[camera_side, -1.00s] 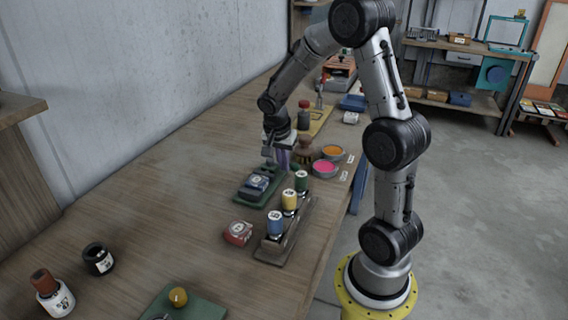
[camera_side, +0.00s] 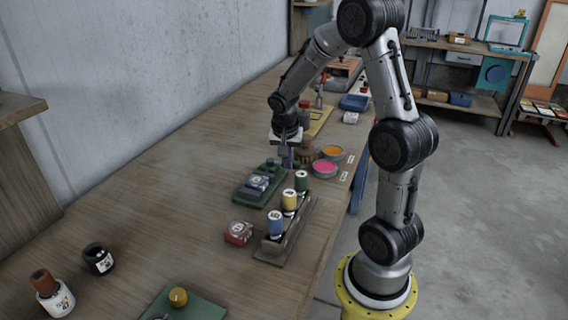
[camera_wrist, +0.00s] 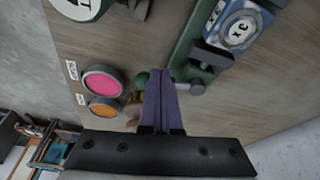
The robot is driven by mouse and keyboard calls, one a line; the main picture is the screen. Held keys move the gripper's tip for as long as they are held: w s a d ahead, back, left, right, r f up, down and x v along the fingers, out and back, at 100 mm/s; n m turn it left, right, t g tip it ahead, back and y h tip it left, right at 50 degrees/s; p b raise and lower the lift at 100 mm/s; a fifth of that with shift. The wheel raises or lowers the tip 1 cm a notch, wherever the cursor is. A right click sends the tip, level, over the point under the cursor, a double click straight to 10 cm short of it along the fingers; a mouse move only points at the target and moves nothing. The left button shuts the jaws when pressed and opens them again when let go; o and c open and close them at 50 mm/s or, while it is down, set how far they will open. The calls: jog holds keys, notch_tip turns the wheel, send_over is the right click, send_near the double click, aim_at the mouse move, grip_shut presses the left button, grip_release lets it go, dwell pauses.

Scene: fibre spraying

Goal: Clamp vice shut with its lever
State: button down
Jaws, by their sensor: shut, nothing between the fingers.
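The vice (camera_side: 249,196) has a green base and lies on the bench, with a blue and white block marked 3x (camera_wrist: 238,30) set in it. Its dark jaw (camera_wrist: 212,54) is beside the block in the wrist view. A grey round end (camera_wrist: 197,87) and a green ball (camera_wrist: 142,79), seemingly the lever's, show on either side of my fingers; the stretch between is hidden. My gripper (camera_wrist: 160,74) has purple fingers, shut together and empty, right by the lever. In the side view my gripper (camera_side: 287,165) is low at the vice's far end; contact cannot be told.
Pink (camera_side: 325,168) and orange (camera_side: 332,152) bowls stand just right of my gripper. A rack (camera_side: 288,240) with blue, yellow and green bottles and a red box (camera_side: 238,232) lie nearer the camera. The bench left of the vice is clear.

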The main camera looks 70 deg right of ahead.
jog(key=d+n, duration=0.1)
jog(key=n, duration=0.1)
jog(key=d+n+t, duration=0.1)
jog(key=n, duration=0.1)
jog(key=shift+s+d+y, duration=0.15)
jog(key=shift+d+y, duration=0.1)
jog(key=shift+y, duration=0.05)
jog(key=n, duration=0.1)
jog(key=d+n, duration=0.2)
jog(key=shift+w+t+y, duration=0.25)
jog(key=shift+t+y, duration=0.05)
jog(key=shift+t, duration=0.1)
jog(key=n, duration=0.2)
jog(key=w+d+n, duration=0.1)
jog(key=shift+d+n+t+y, duration=0.3)
jog(key=shift+n+y, duration=0.1)
jog(key=n, duration=0.1)
jog(key=w+d+n+y, duration=0.1)
jog(key=n, duration=0.1)
jog(key=shift+w+d+n, duration=0.15)
jog(key=shift+w+n, duration=0.1)
jog(key=shift+n, duration=0.05)
jog(key=shift+w+d, duration=0.1)
jog(key=shift+w, duration=0.25)
